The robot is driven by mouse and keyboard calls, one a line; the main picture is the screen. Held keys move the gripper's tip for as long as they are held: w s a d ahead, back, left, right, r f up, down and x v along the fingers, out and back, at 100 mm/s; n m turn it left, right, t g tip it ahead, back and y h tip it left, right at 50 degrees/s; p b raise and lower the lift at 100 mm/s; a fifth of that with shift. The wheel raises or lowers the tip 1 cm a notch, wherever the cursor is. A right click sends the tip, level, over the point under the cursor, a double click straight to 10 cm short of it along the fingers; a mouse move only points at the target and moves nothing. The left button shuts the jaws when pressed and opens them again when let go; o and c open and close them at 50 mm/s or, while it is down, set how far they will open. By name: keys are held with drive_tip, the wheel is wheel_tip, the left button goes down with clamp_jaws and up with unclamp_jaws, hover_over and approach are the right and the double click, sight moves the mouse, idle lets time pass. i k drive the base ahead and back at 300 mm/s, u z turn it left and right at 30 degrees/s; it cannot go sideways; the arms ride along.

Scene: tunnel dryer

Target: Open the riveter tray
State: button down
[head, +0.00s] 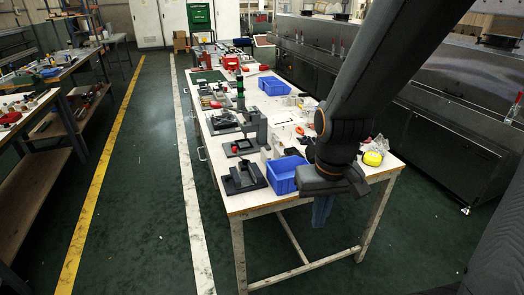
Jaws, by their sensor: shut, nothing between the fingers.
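I cannot pick out the riveter tray for certain. Several dark bench machines and fixtures stand along the left side of the long white workbench (248,200). A black fixture (243,178) sits at the near left corner, and a flat dark one with a red part (238,147) lies behind it. A taller grey machine (256,124) stands beyond. My arm comes down from the upper right over the bench's near right part. Its lower end is dark and folded, and I see no gripper fingers there.
A blue bin (288,176) stands at the bench's near edge, another blue bin (274,86) farther back. A yellow round item (372,158) lies at the right. Dark dryer housings (440,140) line the right. The green floor (140,200) left of the bench is open.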

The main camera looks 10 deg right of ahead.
sight(241, 145)
drive_tip(key=u, duration=0.4)
drive_tip(key=i, duration=0.95)
